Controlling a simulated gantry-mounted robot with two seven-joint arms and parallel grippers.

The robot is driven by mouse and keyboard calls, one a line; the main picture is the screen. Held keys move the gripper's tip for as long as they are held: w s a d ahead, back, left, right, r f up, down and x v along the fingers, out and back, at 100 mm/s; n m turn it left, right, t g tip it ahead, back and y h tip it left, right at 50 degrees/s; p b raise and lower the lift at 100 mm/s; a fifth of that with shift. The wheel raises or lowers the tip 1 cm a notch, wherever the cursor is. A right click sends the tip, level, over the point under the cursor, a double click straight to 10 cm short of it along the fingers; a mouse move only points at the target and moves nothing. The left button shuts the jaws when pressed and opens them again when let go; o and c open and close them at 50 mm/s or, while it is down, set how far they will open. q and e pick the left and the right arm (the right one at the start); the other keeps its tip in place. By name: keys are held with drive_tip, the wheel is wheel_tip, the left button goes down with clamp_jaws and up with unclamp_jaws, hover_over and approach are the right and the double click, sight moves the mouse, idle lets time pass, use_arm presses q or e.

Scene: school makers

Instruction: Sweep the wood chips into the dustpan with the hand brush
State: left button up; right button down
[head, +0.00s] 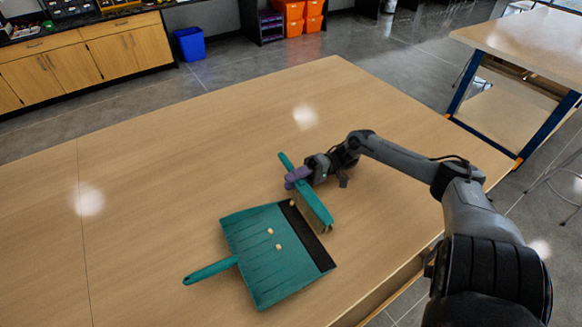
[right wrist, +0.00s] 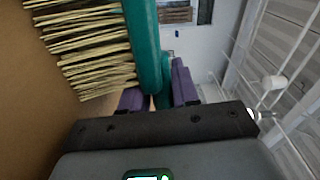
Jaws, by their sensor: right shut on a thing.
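The teal dustpan (head: 258,272) lies on the wooden table with its handle to the left and its dark lip on the right. Two small pale wood chips lie in the pan: one chip (head: 270,231) and another chip (head: 278,246). A third pale chip (head: 292,203) shows at the lip's far end, beside the brush. My right gripper (head: 297,177) is shut on the handle of the teal hand brush (head: 316,204). The brush's bristles hang down just right of the lip; the right wrist view shows its pale bristles (right wrist: 95,45) close up. My left gripper is out of view.
The table (head: 180,165) is clear to the left and behind the pan. Its right front edge runs below my right arm. A second table (head: 530,40) stands at the upper right. A blue bin (head: 190,44) and cabinets (head: 85,60) are at the back.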

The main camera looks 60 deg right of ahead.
drive_tip(key=shift+s+a+p, duration=0.35)
drive_tip(key=shift+s+p, duration=0.05)
drive_tip(key=shift+s, duration=0.05)
drive_tip(key=shift+w+a+f, duration=0.15)
drive_tip(key=shift+a+f, duration=0.1)
drive_tip(key=shift+a, duration=0.05)
drive_tip(key=shift+r+b+x, duration=0.2)
drive_tip(key=shift+b+x, duration=0.3)
drive_tip(key=shift+x, duration=1.8)
drive_tip(key=shift+w+a+r, duration=0.3)
drive_tip(key=shift+w+a, duration=0.1)
drive_tip(key=shift+a, duration=0.2)
drive_tip(key=shift+p+x, duration=0.95)
drive_tip(key=shift+x, duration=1.35)
drive_tip(key=shift+w+a+r+p, duration=0.2)
drive_tip(key=shift+r+p, duration=0.1)
drive_tip(key=shift+r, duration=0.1)
use_arm(q)
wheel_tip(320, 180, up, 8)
drive_tip(key=p, duration=0.4)
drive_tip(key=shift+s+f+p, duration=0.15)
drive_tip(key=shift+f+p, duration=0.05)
drive_tip(key=shift+p, duration=0.15)
use_arm(e)
wheel_tip(320, 180, up, 4)
drive_tip(key=shift+d+f, duration=0.1)
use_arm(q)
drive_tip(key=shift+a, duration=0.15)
use_arm(e)
drive_tip(key=shift+s, duration=0.1)
